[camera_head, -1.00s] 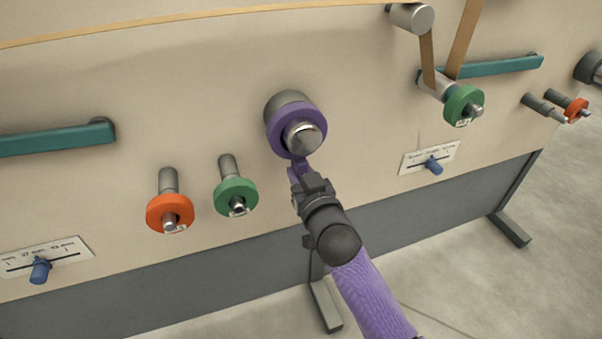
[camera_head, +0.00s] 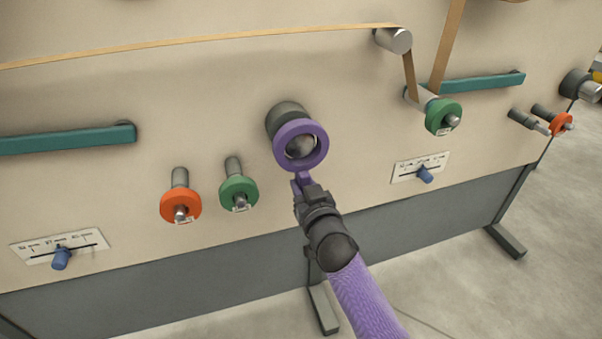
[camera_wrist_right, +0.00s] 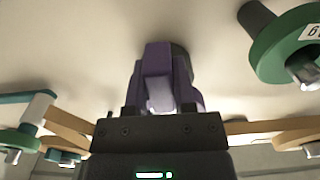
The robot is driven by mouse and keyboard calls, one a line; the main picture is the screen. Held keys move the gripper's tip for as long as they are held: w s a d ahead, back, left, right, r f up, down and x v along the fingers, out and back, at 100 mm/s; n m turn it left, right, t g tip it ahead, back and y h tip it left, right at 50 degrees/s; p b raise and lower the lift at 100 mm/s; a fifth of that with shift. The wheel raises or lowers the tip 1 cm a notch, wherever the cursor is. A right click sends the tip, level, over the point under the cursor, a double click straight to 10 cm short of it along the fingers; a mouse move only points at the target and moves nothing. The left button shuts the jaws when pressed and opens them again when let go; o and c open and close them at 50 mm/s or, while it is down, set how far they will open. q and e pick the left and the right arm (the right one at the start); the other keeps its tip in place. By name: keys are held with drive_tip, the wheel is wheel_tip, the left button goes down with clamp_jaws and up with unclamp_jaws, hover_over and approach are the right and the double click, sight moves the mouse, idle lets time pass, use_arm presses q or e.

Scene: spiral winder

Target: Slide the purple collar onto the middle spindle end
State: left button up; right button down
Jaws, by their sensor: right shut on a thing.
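The purple collar (camera_head: 322,143) is a thick ring in front of the middle spindle. The spindle has a dark grey base (camera_head: 286,113) at the panel and a rounded metal end (camera_head: 301,147), which shows through the collar's hole. I cannot tell whether the end reaches into the ring or lies just behind it. My right gripper (camera_head: 303,181) is shut on the collar's lower edge from below. In the right wrist view, purple parts (camera_wrist_right: 157,78) stand in front of my gripper body and hide most of the spindle. My left gripper is not in view.
Orange (camera_head: 180,207) and green (camera_head: 238,192) collars sit on smaller spindles to the left. Another green collar (camera_head: 443,116) and a roller (camera_head: 393,40) with a brown strip are at right. Teal bars (camera_head: 68,139) and blue-knob sliders (camera_head: 61,259) stick out from the panel.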

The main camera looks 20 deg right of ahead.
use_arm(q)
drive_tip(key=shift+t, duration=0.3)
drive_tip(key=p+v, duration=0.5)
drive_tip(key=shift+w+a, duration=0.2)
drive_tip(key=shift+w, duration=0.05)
use_arm(e)
drive_tip(key=s+r, duration=0.1)
drive_tip(key=s, duration=0.8)
drive_tip(key=shift+s+d, duration=0.2)
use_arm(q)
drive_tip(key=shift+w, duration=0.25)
